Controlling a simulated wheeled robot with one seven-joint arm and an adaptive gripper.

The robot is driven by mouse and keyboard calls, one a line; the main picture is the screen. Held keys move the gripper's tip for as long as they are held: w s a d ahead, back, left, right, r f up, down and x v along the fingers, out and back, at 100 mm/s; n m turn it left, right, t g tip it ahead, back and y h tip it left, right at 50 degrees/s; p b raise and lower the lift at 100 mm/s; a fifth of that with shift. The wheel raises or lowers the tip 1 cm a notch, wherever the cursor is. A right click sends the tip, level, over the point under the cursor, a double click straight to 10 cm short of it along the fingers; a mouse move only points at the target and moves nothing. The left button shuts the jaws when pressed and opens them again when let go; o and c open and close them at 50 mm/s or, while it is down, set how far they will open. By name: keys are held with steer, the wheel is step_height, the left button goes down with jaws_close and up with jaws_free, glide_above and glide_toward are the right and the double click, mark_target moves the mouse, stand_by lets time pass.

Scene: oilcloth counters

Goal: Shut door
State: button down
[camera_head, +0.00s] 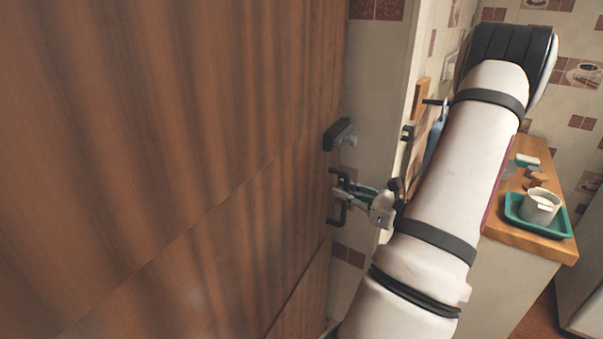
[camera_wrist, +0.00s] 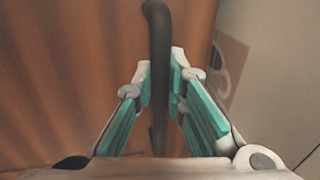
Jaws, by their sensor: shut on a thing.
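The brown wooden door (camera_head: 200,150) fills the left half of the head view and stands open at an angle. A dark bar handle (camera_head: 334,212) is near its right edge, below a dark lock piece (camera_head: 338,134). My gripper (camera_head: 344,190) is at the handle. In the wrist view, my gripper's teal-padded fingers (camera_wrist: 161,88) are shut on the dark handle (camera_wrist: 159,45), one finger on each side. The door surface (camera_wrist: 80,60) shows behind the handle. Part of the handle is hidden by the fingers.
A tiled wall and pale frame edge (camera_head: 408,70) stand just right of the door. Farther right, a wooden counter (camera_head: 560,246) bears a teal tray (camera_head: 565,227) with a white cup (camera_head: 541,206). My arm crosses the space between door and counter.

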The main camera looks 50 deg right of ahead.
steer(key=s+m+h+p, duration=0.1)
steer(key=s+h, duration=0.1)
steer(key=s, duration=0.9)
steer(key=shift+a+m+h, duration=0.15)
steer(key=shift+m+h, duration=0.15)
steer(key=shift+r, duration=0.1)
steer(key=c, duration=1.6)
jaws_free()
steer(key=shift+a, duration=0.15)
steer(key=s+a, duration=0.2)
steer(key=s, duration=0.8)
steer(key=shift+s+a, duration=0.3)
steer(key=shift+a, duration=0.1)
